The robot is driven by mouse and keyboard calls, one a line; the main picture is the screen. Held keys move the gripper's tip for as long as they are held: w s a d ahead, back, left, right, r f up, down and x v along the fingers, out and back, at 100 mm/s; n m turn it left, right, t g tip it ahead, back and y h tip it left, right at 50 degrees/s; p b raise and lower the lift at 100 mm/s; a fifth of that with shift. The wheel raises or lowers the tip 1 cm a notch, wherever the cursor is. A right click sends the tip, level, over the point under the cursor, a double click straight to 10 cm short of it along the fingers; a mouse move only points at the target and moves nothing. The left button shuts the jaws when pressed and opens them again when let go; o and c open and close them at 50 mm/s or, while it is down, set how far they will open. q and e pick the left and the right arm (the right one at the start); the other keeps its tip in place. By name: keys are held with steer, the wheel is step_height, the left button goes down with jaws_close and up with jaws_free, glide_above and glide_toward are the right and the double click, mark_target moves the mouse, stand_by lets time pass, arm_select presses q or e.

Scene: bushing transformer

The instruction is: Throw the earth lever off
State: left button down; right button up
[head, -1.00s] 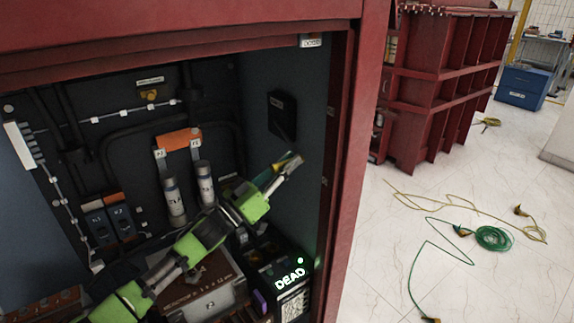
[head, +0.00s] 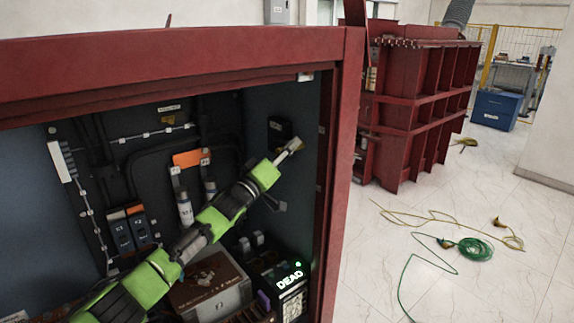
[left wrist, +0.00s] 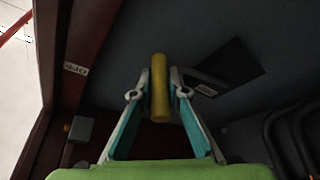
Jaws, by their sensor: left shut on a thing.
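My left gripper (head: 290,149) reaches into the open red cabinet, close to its dark right inner wall. In the left wrist view its two fingers (left wrist: 159,98) are closed on a yellow rounded bar (left wrist: 159,85), which looks like the handle of the earth lever. The bar stands upright in that picture, between the fingertips. A black box (head: 279,127) on the wall is just behind the gripper; it also shows in the left wrist view (left wrist: 232,72). My right gripper is not in view.
The red cabinet frame (head: 343,150) borders the opening on the right. Inside are an orange-topped part (head: 190,158), a lit "DEAD" unit (head: 287,284) and a brown-topped box (head: 208,285). Green cable (head: 473,250) lies on the floor outside.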

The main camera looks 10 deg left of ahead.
arm_select(q)
step_height(320, 180, up, 7)
steer(key=w+a+p, duration=0.2)
steer(key=shift+a, duration=0.25)
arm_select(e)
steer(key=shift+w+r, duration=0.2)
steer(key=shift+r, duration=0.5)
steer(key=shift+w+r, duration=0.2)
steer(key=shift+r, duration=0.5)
arm_select(q)
steer(key=shift+f, duration=0.1)
steer(key=c, duration=2)
jaws_free()
steer(key=shift+o, duration=0.2)
steer(key=shift+f, duration=0.1)
